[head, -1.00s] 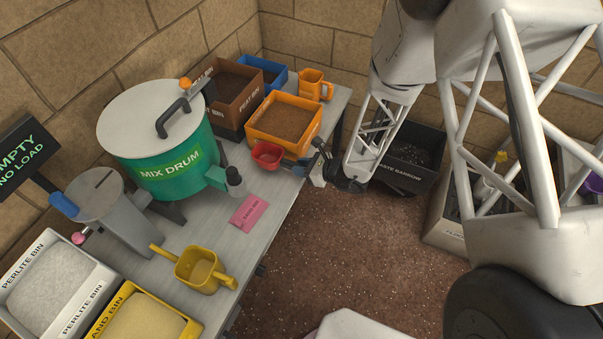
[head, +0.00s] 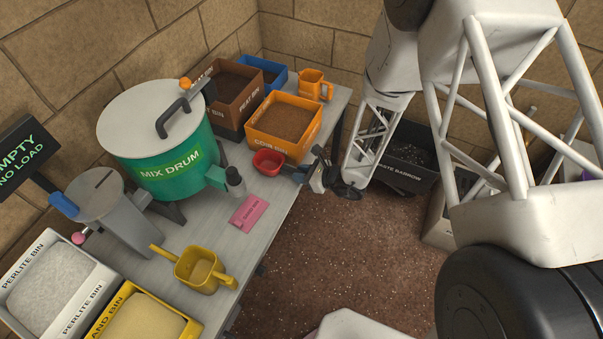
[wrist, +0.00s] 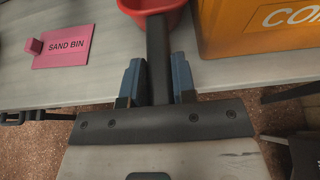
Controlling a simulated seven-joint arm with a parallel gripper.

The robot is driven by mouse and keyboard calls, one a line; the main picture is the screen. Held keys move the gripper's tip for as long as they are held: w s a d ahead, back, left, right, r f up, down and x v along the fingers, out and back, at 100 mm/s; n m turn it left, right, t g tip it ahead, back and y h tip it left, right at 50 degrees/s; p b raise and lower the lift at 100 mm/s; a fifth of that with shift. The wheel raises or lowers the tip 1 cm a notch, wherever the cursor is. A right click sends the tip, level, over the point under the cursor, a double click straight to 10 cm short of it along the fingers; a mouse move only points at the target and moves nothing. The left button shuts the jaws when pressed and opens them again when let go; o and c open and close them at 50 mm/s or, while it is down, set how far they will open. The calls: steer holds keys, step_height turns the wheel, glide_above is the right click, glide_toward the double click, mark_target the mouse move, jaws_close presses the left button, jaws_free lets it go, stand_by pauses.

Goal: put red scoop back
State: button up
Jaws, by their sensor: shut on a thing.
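The red scoop (head: 268,161) is at the table's right edge, in front of the orange bin. Its bowl also shows at the top of the wrist view (wrist: 140,5), with a dark handle (wrist: 157,50) running back from it. My gripper (wrist: 157,82) is shut on this handle, one blue-grey finger on each side. In the head view my gripper (head: 301,174) is just right of the scoop, over the table's edge. I cannot tell whether the bowl touches the tabletop.
The orange bin (head: 262,139) stands close behind the scoop. A pink "SAND BIN" card (head: 248,214) lies nearby on the table, with the green mix drum (head: 150,172) to the left. A yellow scoop (head: 197,270) sits nearer. A dark waste barrow (head: 412,170) stands beyond the edge.

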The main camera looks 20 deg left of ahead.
steer(key=shift+f, duration=0.1)
steer(key=o, duration=0.9)
steer(key=shift+v, duration=6.05)
